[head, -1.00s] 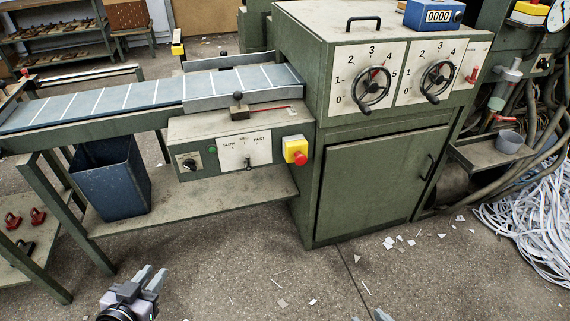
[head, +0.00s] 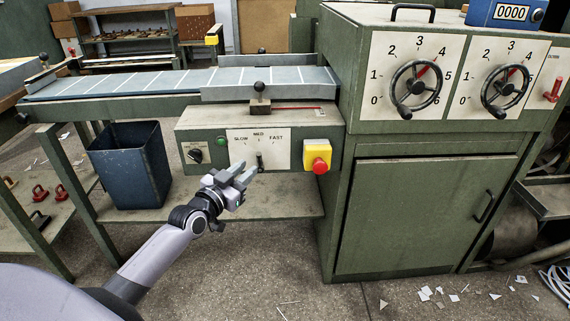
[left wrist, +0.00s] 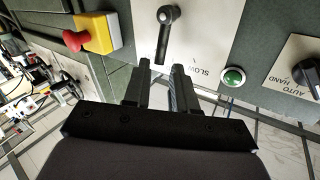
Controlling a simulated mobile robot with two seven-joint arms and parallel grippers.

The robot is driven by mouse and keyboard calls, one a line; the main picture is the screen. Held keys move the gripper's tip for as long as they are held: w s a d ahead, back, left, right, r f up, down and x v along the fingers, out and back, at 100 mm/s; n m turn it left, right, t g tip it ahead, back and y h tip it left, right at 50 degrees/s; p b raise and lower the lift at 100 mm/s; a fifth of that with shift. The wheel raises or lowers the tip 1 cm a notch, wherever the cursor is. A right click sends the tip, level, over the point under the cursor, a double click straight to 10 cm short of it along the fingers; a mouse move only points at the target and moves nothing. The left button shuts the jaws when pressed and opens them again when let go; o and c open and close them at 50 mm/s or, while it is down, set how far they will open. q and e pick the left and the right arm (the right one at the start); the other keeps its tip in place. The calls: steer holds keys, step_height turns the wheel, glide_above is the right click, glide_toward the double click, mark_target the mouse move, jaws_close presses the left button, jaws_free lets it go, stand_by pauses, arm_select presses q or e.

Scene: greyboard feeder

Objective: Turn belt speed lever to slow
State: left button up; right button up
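The belt speed lever (head: 260,159) is a small black handle on a pale plate (head: 278,135) marked SLOW, MED and FAST, on the front of the green control box. It stands about under MED, to the right of SLOW. In the left wrist view, the black lever (left wrist: 163,38) shows just beyond the fingers, with the plate upside down. My left gripper (head: 247,170) is in front of the plate, just left of and below the lever. Its two fingers are apart, with nothing seen between them. Whether a fingertip touches the lever is unclear. My right gripper is out of view.
A red stop button on a yellow box (head: 317,156) is right of the plate. A green button (head: 221,142) and a black rotary switch (head: 195,155) are at its left. The belt (head: 150,82) runs above. A blue bin (head: 130,165) stands under it.

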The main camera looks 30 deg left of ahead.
mark_target(258, 159)
arm_select(q)
steer(key=shift+w+b, duration=1.15)
steer(key=shift+w, duration=2.4)
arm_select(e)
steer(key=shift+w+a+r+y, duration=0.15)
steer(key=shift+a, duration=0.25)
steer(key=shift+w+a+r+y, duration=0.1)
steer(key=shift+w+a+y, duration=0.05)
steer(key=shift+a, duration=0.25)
arm_select(q)
jaws_close()
